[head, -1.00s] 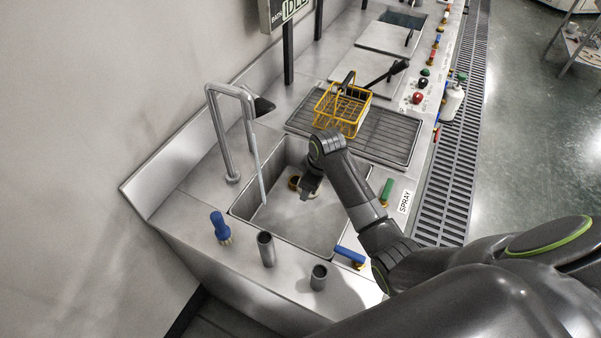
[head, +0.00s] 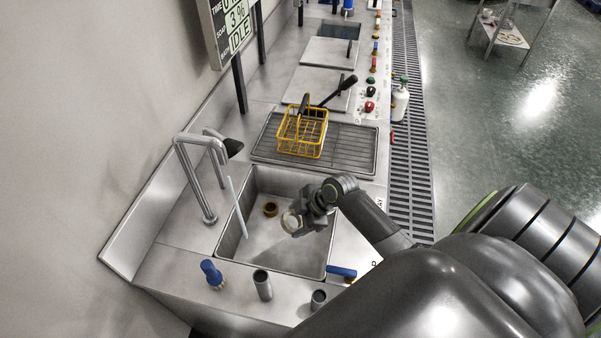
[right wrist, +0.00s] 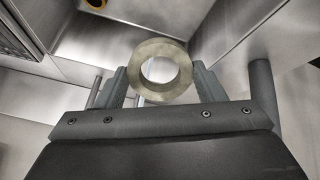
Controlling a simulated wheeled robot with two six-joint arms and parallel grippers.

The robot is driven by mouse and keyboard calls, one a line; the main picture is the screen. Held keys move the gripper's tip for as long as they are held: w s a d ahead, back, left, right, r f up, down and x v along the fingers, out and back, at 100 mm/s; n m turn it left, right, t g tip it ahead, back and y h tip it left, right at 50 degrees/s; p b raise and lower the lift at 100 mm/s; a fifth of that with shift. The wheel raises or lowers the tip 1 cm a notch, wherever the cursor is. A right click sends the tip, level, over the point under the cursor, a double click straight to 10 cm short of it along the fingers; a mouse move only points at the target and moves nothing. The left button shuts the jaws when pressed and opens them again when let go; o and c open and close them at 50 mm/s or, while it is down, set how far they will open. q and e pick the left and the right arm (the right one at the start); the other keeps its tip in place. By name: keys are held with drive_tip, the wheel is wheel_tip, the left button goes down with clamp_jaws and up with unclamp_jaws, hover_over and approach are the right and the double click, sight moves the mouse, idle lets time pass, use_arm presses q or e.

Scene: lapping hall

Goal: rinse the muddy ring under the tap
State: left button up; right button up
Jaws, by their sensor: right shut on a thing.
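The ring (right wrist: 162,47) is a thick, dull grey-brown band, held upright between the two fingers of my right gripper (right wrist: 161,78) in the right wrist view. In the head view the ring (head: 286,220) shows pale at the tip of my right gripper (head: 293,222), over the right part of the sink basin (head: 262,182). The tap (head: 190,172) stands at the basin's left. A thin pale stream (head: 237,207) comes down at the left side of the basin, left of the ring and apart from it. My left gripper is out of view.
A brass round fitting (head: 270,209) lies on the basin floor. A blue-handled brush (head: 212,274) and two grey tubes (head: 262,284) stand on the front ledge. A yellow wire basket (head: 302,133) sits on the drain rack (head: 350,148) behind the basin.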

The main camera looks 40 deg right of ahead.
drive_tip(key=w+a+f+b, duration=0.8)
drive_tip(key=w+b, duration=0.1)
drive_tip(key=shift+w+a+f+b, duration=0.15)
drive_tip(key=shift+w+a+b, duration=0.1)
drive_tip(key=shift+b, duration=0.05)
idle(0.5)
idle(5.5)
drive_tip(key=s+d+r+p, duration=0.3)
drive_tip(key=s+d+p, duration=0.2)
drive_tip(key=s+p, duration=0.1)
drive_tip(key=shift+d, duration=0.2)
idle(0.3)
